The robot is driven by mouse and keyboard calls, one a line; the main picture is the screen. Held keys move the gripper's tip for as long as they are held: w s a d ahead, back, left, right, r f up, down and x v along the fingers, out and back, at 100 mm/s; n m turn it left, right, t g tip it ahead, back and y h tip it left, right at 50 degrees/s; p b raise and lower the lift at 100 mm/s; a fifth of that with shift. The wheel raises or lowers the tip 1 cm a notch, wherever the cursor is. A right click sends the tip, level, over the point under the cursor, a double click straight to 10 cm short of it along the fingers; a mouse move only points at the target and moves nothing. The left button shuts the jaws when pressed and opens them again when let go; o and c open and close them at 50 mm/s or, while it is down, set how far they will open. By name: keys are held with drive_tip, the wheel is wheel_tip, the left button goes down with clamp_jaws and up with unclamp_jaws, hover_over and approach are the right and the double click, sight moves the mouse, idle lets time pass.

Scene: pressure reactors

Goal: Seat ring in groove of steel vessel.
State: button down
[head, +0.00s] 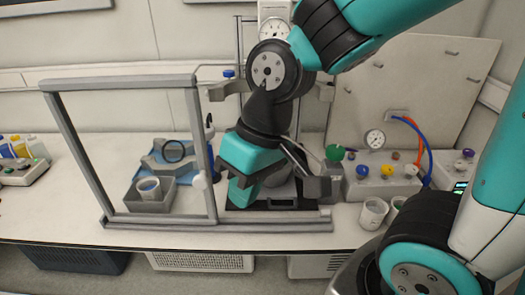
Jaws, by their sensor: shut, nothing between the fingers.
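A dark ring (174,151) lies on a blue mat (186,179) at the left of the bench, beside grey curved pieces (152,164). It shows behind the clear panel of a grey frame. My gripper (243,198) points down at the middle of the bench, right of the ring and well apart from it. It is shut and empty; its fingertips are hard to make out. A grey metal body (279,187), perhaps the steel vessel, shows partly behind my gripper on a dark base. Its groove is hidden from this view.
The grey frame (63,139) stands upright left of my arm. A grey tray (150,207) with a white cup sits behind it. White cups (373,213) stand at the right, near a valve block (384,186) with coloured knobs and hoses.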

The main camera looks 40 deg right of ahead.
drive_tip(key=w+d+f+m+t+h, duration=0.1)
drive_tip(key=w+d+f+m+h, duration=0.4)
drive_tip(key=w+d+f+m, duration=0.85)
drive_tip(key=w+d+n+p, duration=0.1)
drive_tip(key=w+d, duration=0.1)
drive_tip(key=w+d+n+p, duration=0.1)
drive_tip(key=w+d, duration=0.2)
drive_tip(key=w+d+f+n+p, duration=0.1)
drive_tip(key=w+d+p, duration=0.1)
drive_tip(key=shift+w+d+f, duration=0.1)
drive_tip(key=shift+w+d, duration=0.1)
drive_tip(key=shift+d, duration=0.15)
drive_tip(key=shift+w+d+f+p, duration=0.15)
drive_tip(key=shift+w+d+p, duration=0.1)
drive_tip(key=shift+p, duration=0.15)
drive_tip(key=shift+a+f, duration=0.1)
drive_tip(key=shift+f, duration=0.65)
drive_tip(key=shift+b, duration=0.3)
drive_tip(key=shift+s+a+f, duration=0.1)
drive_tip(key=shift+s+f, duration=0.1)
